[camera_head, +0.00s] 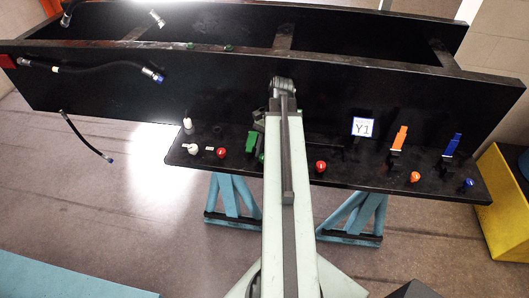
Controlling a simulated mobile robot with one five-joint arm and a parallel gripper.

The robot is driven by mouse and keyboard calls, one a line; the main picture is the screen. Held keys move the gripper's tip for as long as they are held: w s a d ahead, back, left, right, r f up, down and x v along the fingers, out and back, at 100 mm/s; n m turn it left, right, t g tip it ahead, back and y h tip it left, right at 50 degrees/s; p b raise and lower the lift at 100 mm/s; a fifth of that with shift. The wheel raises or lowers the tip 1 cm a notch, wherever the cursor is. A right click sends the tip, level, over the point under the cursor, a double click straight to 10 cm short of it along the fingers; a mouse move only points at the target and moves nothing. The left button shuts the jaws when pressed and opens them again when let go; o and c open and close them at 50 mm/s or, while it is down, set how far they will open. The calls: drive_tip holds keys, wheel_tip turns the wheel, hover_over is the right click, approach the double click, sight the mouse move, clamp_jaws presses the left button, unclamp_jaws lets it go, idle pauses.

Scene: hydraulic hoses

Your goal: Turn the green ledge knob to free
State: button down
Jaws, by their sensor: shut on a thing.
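A green lever-shaped piece (251,142) stands on the black ledge, just left of my arm. A bit of green (261,157) shows low beside the arm; it looks like the green ledge knob, mostly hidden by the arm, so its turn position cannot be read. My gripper (259,122) shows only as a small grey part at the arm's left edge, close to the green pieces. Its fingertips are hidden. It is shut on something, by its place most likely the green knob.
Red knobs (222,152) and (320,166), an orange lever (400,136) and knob (415,176), and a blue lever (453,145) and knob (468,184) line the ledge. A Y1 sign (362,127) stands mid-right. Black hoses (105,67) hang at left. A yellow bin (500,200) is right.

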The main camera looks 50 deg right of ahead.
drive_tip(key=c, duration=1.1)
unclamp_jaws()
drive_tip(key=p+v, duration=0.7)
drive_tip(key=v, duration=0.1)
drive_tip(key=shift+w, duration=0.1)
drive_tip(key=shift+f, duration=0.1)
